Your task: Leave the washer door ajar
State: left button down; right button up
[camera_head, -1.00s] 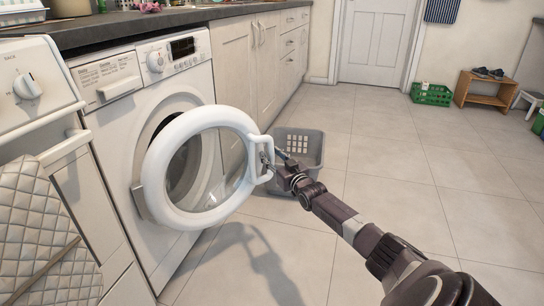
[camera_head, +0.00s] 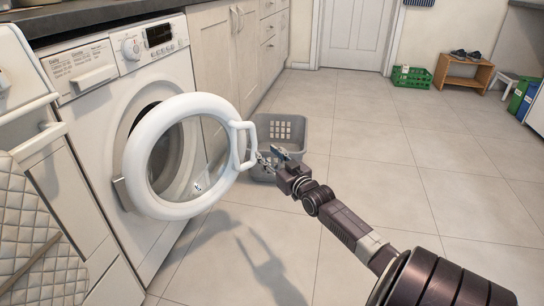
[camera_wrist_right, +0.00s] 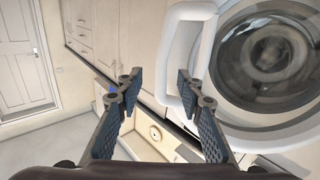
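The white washer (camera_head: 95,120) stands under the counter at the left. Its round white door (camera_head: 140,150) stands open, swung out from the drum opening, with the handle (camera_head: 248,145) at its right edge. My right gripper (camera_head: 268,160) is just right of the handle in the head view, with a small gap. In the right wrist view the gripper (camera_wrist_right: 157,80) has its fingers apart, with nothing held between them. The door handle (camera_wrist_right: 172,60) shows beyond and beside the right finger there. My left gripper is not in view.
A grey laundry basket (camera_head: 295,135) stands on the floor behind the door. White cabinets (camera_head: 215,55) run along the left. A quilted cloth (camera_head: 35,240) hangs at the near left. The tiled floor (camera_head: 380,150) is open to the right.

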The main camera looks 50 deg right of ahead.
jog(key=shift+v, duration=1.1)
